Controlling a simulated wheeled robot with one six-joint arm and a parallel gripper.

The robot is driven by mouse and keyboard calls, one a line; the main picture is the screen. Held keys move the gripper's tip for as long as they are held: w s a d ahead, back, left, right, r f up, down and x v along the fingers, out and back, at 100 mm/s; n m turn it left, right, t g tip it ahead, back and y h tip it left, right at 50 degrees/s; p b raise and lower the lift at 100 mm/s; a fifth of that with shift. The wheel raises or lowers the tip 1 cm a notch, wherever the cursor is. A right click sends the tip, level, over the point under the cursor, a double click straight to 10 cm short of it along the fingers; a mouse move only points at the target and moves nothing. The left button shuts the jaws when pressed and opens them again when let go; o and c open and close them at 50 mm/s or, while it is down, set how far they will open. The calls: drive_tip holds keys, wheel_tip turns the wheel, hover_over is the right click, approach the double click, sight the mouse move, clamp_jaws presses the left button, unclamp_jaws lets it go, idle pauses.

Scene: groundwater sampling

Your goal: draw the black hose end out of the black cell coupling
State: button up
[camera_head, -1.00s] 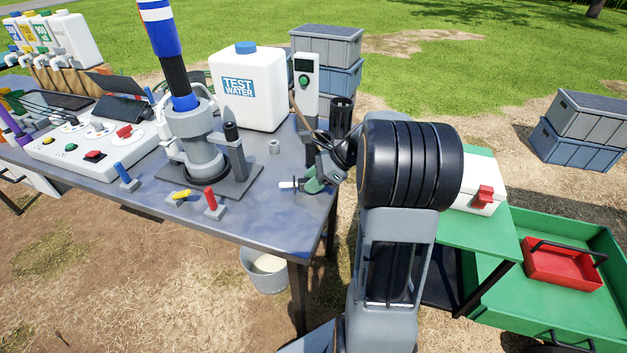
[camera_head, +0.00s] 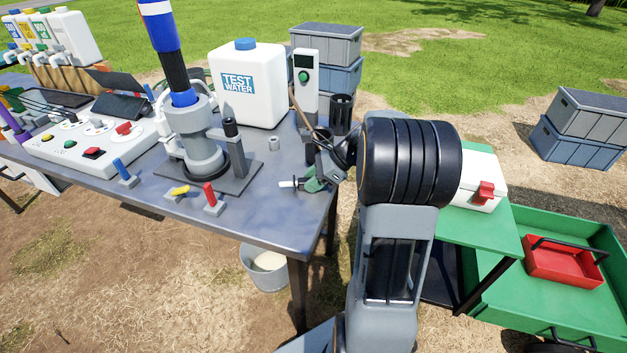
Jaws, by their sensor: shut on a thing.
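My gripper (camera_head: 322,164) is at the right end of the grey table, low over the tabletop, beside a small green fitting (camera_head: 314,184) with a white tip pointing left. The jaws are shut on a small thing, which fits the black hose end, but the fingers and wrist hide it. The black cell coupling cannot be made out clearly; it is small and dark among the gripper parts. A thin brown-black line (camera_head: 300,112) slants down to the gripper from beside the white handheld meter (camera_head: 305,78). Whether the hose end is still in the coupling cannot be told.
A black cup (camera_head: 341,108) stands close behind my gripper. The white test water container (camera_head: 247,92) and a grey pump stand (camera_head: 203,160) are to the left. Blue and red levers stand near the table's front edge (camera_head: 240,238). A green cart (camera_head: 480,243) is at right.

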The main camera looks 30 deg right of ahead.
drive_tip(key=shift+s+f, duration=0.25)
drive_tip(key=shift+f, duration=0.5)
drive_tip(key=o, duration=0.9)
drive_tip(key=shift+w+f, duration=0.1)
drive_tip(key=shift+w, duration=0.05)
drive_tip(key=shift+d+r, duration=0.3)
drive_tip(key=shift+r, duration=0.15)
drive_tip(key=v, duration=0.4)
drive_tip(key=p+v, duration=0.1)
drive_tip(key=v, duration=0.4)
drive_tip(key=p+v, duration=0.1)
drive_tip(key=v, duration=0.4)
drive_tip(key=shift+w+a+r, duration=0.2)
drive_tip(key=shift+w+r, duration=0.1)
drive_tip(key=shift+r, duration=0.05)
